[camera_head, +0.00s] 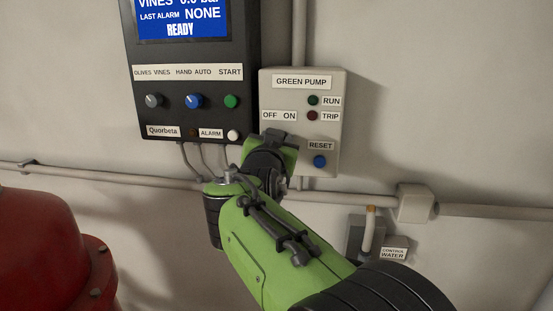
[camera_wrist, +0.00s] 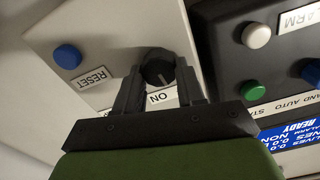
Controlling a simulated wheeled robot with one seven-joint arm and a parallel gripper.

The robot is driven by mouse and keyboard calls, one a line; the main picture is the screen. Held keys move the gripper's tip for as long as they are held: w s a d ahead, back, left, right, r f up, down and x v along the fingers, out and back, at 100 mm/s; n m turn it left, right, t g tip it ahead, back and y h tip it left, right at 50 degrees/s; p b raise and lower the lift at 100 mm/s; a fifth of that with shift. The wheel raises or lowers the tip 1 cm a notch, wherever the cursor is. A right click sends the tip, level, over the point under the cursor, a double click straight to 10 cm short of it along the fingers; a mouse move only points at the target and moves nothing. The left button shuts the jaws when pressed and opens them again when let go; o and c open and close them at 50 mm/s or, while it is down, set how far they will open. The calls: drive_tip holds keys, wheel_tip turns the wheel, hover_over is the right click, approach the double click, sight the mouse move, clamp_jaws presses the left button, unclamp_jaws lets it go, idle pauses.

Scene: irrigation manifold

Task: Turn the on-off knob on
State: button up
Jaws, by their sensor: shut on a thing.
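The green pump box (camera_head: 330,85) is a pale grey panel with an OFF/ON label (camera_head: 280,116). Its black round on-off knob (camera_wrist: 157,71) shows between my fingertips in the wrist view, with a pale mark on its face. The ON label (camera_wrist: 160,96) shows beside it; OFF is hidden there. My gripper (camera_wrist: 157,62) is shut on the knob, one finger on each side. In the head view my gripper (camera_head: 272,143) covers the knob, below the OFF/ON label. The pointer's exact direction is hard to tell.
A blue RESET button (camera_head: 320,161) sits right of my gripper. RUN (camera_head: 313,100) and TRIP (camera_head: 312,116) lamps are above right. The dark controller (camera_head: 190,72) with knobs and buttons adjoins on the left. A pipe (camera_head: 110,175) crosses the wall below. A red tank (camera_head: 45,245) stands lower left.

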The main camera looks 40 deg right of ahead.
drive_tip(key=m+b, duration=0.8)
drive_tip(key=shift+s+d+f, duration=0.1)
drive_tip(key=shift+s+f, duration=0.05)
idle(0.4)
drive_tip(key=o, duration=1)
drive_tip(key=shift+o, duration=0.2)
drive_tip(key=v, duration=1.5)
drive_tip(key=shift+s+a, duration=0.25)
drive_tip(key=shift+a, duration=0.05)
